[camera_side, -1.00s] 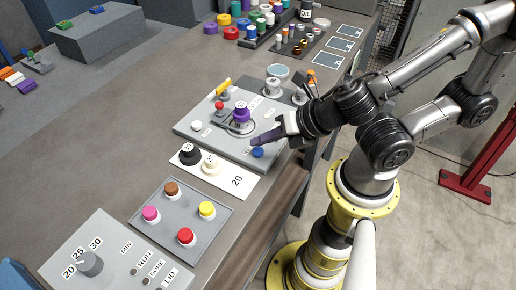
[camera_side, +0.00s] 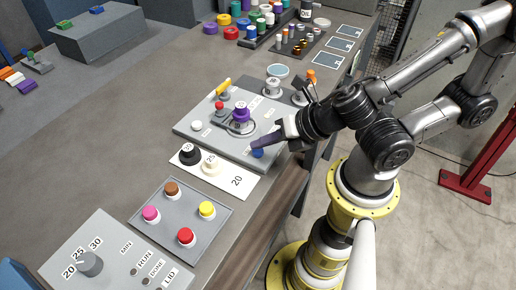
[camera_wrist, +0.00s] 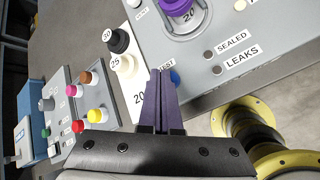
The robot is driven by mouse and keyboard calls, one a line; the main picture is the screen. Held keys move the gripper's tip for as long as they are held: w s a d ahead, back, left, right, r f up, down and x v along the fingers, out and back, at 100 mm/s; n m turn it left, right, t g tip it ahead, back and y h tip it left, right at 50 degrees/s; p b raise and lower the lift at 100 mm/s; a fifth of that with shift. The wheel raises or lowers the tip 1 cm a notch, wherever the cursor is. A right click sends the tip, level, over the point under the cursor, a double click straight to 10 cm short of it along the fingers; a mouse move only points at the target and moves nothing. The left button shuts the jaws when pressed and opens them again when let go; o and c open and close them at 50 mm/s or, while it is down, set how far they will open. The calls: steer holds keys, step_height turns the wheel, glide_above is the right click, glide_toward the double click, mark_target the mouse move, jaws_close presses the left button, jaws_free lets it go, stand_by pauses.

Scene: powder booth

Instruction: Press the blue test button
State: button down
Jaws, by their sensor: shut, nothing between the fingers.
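The blue test button (camera_side: 257,153) sits near the front right corner of the grey panel (camera_side: 187,127). In the wrist view a small part of the blue button (camera_wrist: 175,77) shows just right of my fingertips, the rest hidden behind them. My gripper (camera_side: 254,146) is shut and empty, its purple fingers pointing at the button. In the wrist view the shut fingers (camera_wrist: 160,74) overlap the button's left side. The tips are right at or just above the button; I cannot tell if they touch it.
A purple knob (camera_side: 241,115) stands on the same panel. A white card (camera_side: 246,177) with black and cream weights lies in front. A button box (camera_side: 192,233) with pink, brown, yellow and red buttons is nearer. "SEALED" and "LEAKS" lamps (camera_wrist: 217,70) are beside the button.

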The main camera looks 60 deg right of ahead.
mark_target(263, 152)
steer(key=shift+f, duration=0.45)
stand_by(0.6)
steer(key=shift+r, duration=0.85)
step_height(263, 152, up, 5)
stand_by(0.8)
steer(key=shift+d, duration=0.1)
stand_by(0.4)
